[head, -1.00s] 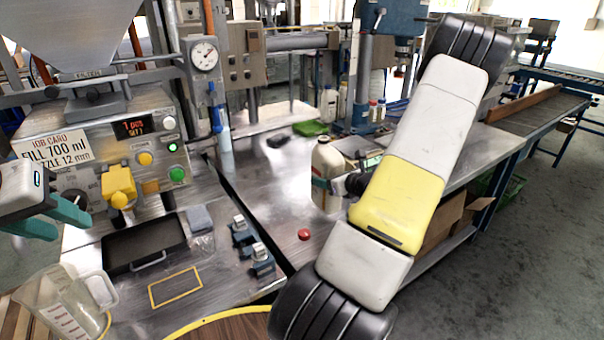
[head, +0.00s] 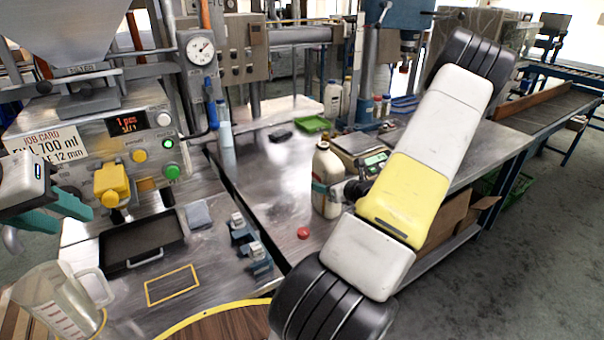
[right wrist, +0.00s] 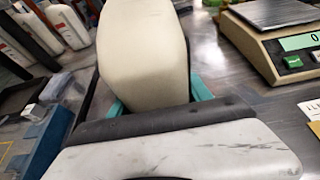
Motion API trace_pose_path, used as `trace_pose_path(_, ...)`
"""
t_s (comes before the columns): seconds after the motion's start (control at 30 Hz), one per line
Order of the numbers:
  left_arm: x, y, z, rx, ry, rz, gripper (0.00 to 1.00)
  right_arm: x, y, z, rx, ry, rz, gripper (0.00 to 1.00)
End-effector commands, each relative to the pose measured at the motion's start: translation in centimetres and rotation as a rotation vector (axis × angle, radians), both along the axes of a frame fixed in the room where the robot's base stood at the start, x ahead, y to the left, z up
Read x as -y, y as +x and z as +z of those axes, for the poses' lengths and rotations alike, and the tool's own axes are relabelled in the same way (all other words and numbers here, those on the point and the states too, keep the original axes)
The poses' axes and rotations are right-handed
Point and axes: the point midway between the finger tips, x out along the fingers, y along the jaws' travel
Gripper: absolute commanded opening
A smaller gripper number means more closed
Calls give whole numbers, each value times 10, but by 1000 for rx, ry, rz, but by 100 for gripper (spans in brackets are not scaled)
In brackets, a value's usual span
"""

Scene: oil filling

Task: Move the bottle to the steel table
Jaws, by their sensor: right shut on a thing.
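The cream bottle (head: 326,166) is upright at the middle of the steel table (head: 268,180) in the head view. My right gripper (head: 322,186) is shut around its body from the right, teal fingers on its sides. In the right wrist view the bottle (right wrist: 143,55) stands between the teal fingers of the right gripper (right wrist: 158,97). I cannot tell whether its base touches the table.
A scale (head: 362,150) stands behind the bottle. A red cap (head: 303,233) lies in front of it. The filling machine (head: 120,150), a black tray (head: 140,245) and blue clamps (head: 247,240) are to the left. Other bottles (head: 333,100) stand at the back.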

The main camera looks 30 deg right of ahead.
Motion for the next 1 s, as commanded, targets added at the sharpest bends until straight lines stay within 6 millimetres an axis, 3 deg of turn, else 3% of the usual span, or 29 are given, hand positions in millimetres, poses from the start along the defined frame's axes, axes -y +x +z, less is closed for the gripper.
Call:
trace_pose_path(0.13, 0, 0, 0, 0, 0, 0, 36, 0, 1, -2, 4, 0, 1, 0)
trace_pose_path(0.17, 0, 0, 0, 0, 0, 0, 36, 0, 0, -3, 0, 0, 0, 61)
trace_pose_path(0.27, 0, 0, 0, 0, 0, 0, 36, 0, 0, -2, 0, 0, 0, 79)
trace_pose_path(0.63, 0, 0, 0, 0, 0, 0, 36, 1, 0, 1, 0, -1, -1, 79)
trace_pose_path(0.77, 0, 0, 0, 0, 0, 0, 36, 3, -16, 7, -2, -2, -2, 79)
trace_pose_path(1.0, 0, 0, 0, 0, 0, 0, 36, 7, -63, 27, -2, -3, -5, 79)
